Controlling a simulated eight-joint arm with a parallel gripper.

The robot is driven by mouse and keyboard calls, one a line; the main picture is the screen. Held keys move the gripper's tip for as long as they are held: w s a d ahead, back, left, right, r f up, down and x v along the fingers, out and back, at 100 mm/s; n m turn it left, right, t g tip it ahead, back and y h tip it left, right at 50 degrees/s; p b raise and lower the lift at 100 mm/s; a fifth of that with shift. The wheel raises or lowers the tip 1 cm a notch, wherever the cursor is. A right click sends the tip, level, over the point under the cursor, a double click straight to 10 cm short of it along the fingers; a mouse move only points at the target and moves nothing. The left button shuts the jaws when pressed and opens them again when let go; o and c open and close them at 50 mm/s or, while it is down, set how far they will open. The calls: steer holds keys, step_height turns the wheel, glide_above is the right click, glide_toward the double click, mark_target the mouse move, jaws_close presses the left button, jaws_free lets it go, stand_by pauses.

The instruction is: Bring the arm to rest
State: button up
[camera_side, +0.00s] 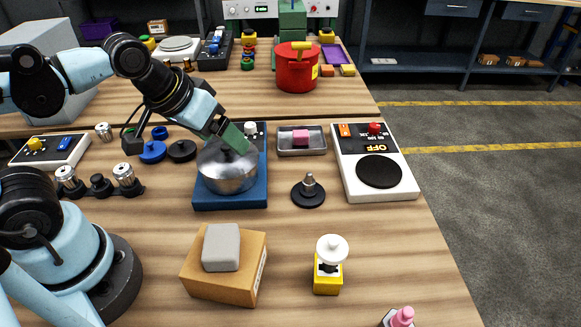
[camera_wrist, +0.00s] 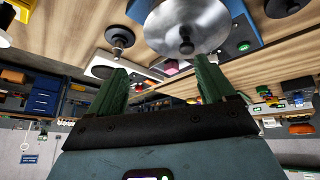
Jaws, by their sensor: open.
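My arm reaches in from the left in the side view, and my gripper (camera_side: 232,137) is above the silver domed metal piece (camera_side: 229,174) on the blue base (camera_side: 232,201). In the wrist view my gripper's two green fingers (camera_wrist: 162,84) stand wide apart with nothing between them. The silver round piece (camera_wrist: 188,22) with its dark knob lies beyond the fingertips in that view. In the side view the fingers partly hide the dome's top, so I cannot tell whether they touch it.
A white unit with a black disc (camera_side: 379,171) and a grey tray (camera_side: 301,152) with a pink block stand to the right. A cardboard box (camera_side: 226,284) with a grey block and a yellow-based white knob (camera_side: 328,277) are in front. A red pot (camera_side: 296,74) stands behind.

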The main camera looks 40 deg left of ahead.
steer(key=a, duration=0.1)
steer(key=w+a+m+t, duration=0.1)
steer(key=a, duration=0.1)
steer(key=shift+f+y, duration=0.2)
steer(key=shift+y, duration=0.1)
